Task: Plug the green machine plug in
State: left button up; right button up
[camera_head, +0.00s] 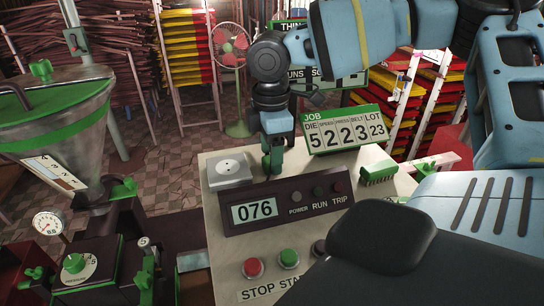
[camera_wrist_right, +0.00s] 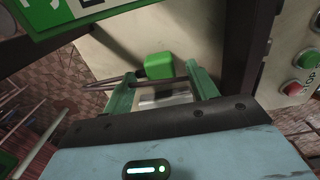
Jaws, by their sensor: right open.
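A green block (camera_head: 378,172) with a ribbed side lies on the pale console top, right of the dark display panel; I cannot tell for certain that it is the plug. A pale box with a round socket-like face (camera_head: 229,168) sits at the console's upper left. My right gripper (camera_head: 271,160) points down just right of that box. Its green fingers (camera_wrist_right: 161,90) are apart, with a pale piece and a dark rod visible between them. My left gripper is out of view.
The display panel (camera_head: 285,204) reads 076. A JOB sign (camera_head: 343,129) stands behind it. Red (camera_head: 253,268) and green (camera_head: 289,259) buttons are at the front. A hopper machine (camera_head: 55,120) stands left; racks and a fan (camera_head: 231,45) are behind.

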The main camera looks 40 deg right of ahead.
jog(key=shift+f, duration=0.75)
jog(key=c, duration=1)
jog(key=shift+r, duration=0.1)
notch_tip(320, 180, up, 18)
jog(key=shift+f, duration=0.1)
